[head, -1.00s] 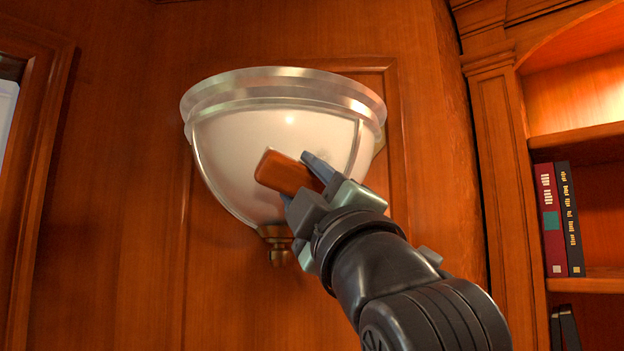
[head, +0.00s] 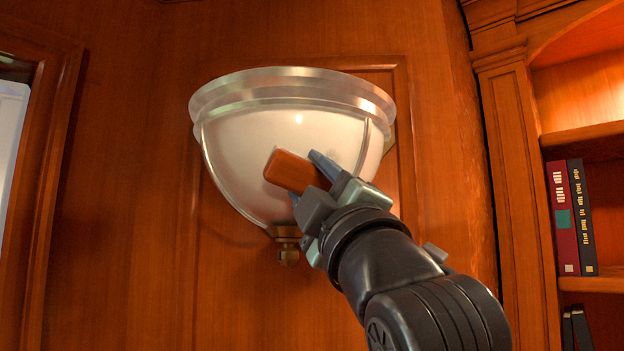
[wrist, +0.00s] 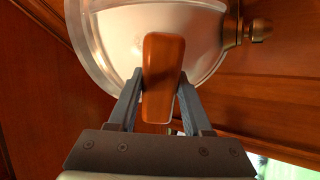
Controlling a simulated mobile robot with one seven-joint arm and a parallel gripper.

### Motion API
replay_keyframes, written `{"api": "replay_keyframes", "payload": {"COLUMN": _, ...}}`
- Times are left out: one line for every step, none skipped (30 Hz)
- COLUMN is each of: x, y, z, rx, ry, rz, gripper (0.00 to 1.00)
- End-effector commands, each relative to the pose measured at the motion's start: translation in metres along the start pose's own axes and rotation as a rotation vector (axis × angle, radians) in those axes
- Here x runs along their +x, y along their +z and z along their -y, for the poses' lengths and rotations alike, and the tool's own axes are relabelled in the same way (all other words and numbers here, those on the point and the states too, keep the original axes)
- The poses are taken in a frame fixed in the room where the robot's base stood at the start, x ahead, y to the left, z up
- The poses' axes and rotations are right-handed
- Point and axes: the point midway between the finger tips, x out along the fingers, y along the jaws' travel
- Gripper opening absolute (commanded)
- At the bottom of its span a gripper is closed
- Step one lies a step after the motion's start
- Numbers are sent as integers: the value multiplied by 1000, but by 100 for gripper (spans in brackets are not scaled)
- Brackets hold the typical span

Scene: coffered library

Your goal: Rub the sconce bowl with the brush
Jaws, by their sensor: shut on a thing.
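The sconce bowl (head: 240,150) is a pale half-dome with a metallic rim, fixed to the wood wall in the head view. It also fills the top of the wrist view (wrist: 120,40). My gripper (head: 306,181) is in front of its lower right part, shut on the brush (head: 292,172), of which an orange-brown wooden block shows. In the wrist view the brush (wrist: 161,80) sits between both fingers and overlaps the bowl. Its far side is hidden, so I cannot tell whether it touches the bowl.
A brass finial (head: 287,250) hangs under the bowl. A bookshelf (head: 585,143) with several books stands at the right. A wooden frame (head: 45,150) is at the left edge. The wood panel left of the bowl is clear.

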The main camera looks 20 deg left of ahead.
Motion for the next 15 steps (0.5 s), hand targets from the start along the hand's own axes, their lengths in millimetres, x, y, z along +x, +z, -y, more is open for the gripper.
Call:
{"api": "replay_keyframes", "payload": {"x": 2, "y": -1, "z": -1, "rx": 0, "ry": 1, "rz": -1, "gripper": 5}}
{"api": "replay_keyframes", "payload": {"x": 2, "y": -1, "z": -1, "rx": 0, "ry": 1, "rz": -1, "gripper": 5}}
{"api": "replay_keyframes", "payload": {"x": 3, "y": -1, "z": -1, "rx": 0, "ry": 1, "rz": -1, "gripper": 5}}
{"api": "replay_keyframes", "payload": {"x": 4, "y": -1, "z": -1, "rx": 0, "ry": 1, "rz": -1, "gripper": 5}}
{"api": "replay_keyframes", "payload": {"x": 4, "y": -1, "z": -1, "rx": 0, "ry": 1, "rz": -2, "gripper": 5}}
{"api": "replay_keyframes", "payload": {"x": 5, "y": -1, "z": -1, "rx": 0, "ry": 1, "rz": -2, "gripper": 5}}
{"api": "replay_keyframes", "payload": {"x": 6, "y": -1, "z": -1, "rx": 0, "ry": 1, "rz": -2, "gripper": 5}}
{"api": "replay_keyframes", "payload": {"x": 6, "y": -1, "z": -1, "rx": 0, "ry": 1, "rz": -2, "gripper": 5}}
{"api": "replay_keyframes", "payload": {"x": 7, "y": -1, "z": -1, "rx": 0, "ry": 1, "rz": -2, "gripper": 5}}
{"api": "replay_keyframes", "payload": {"x": 8, "y": -1, "z": -1, "rx": 0, "ry": 1, "rz": -2, "gripper": 5}}
{"api": "replay_keyframes", "payload": {"x": 8, "y": -1, "z": -1, "rx": 0, "ry": 1, "rz": -2, "gripper": 5}}
{"api": "replay_keyframes", "payload": {"x": 9, "y": -1, "z": -1, "rx": 0, "ry": 1, "rz": -1, "gripper": 5}}
{"api": "replay_keyframes", "payload": {"x": 10, "y": -1, "z": -1, "rx": 0, "ry": 1, "rz": -1, "gripper": 5}}
{"api": "replay_keyframes", "payload": {"x": 10, "y": -1, "z": -1, "rx": 0, "ry": 0, "rz": -1, "gripper": 5}}
{"api": "replay_keyframes", "payload": {"x": 11, "y": -1, "z": -1, "rx": 0, "ry": 0, "rz": -1, "gripper": 5}}
